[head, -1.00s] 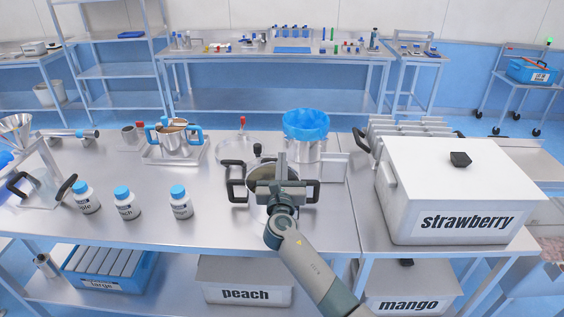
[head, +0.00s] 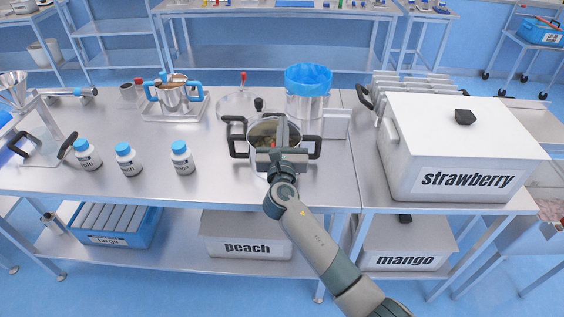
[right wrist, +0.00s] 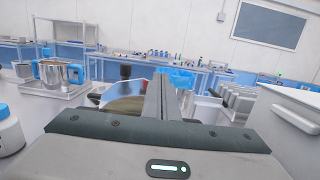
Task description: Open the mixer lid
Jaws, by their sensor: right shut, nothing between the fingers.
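A steel pot with black side handles, which I take for the mixer (head: 294,139), stands near the table's front edge. Greenish and red contents show inside it. A black knob (head: 258,104) stands just behind its rim. In the right wrist view the knob (right wrist: 126,72) is above a shiny, tilted, disc-like surface, apparently the lid (right wrist: 124,96). How far the lid is open I cannot tell. My right gripper (head: 282,121) is shut and empty, in front of and over the pot; its fingers (right wrist: 160,97) hide part of it. My left gripper is not in view.
A bin with a blue liner (head: 308,78) stands behind the pot. A large white strawberry box (head: 458,140) is at the right. White bottles with blue caps (head: 127,160) and a blue-handled pot (head: 173,97) are at the left. Bare table lies between bottles and mixer.

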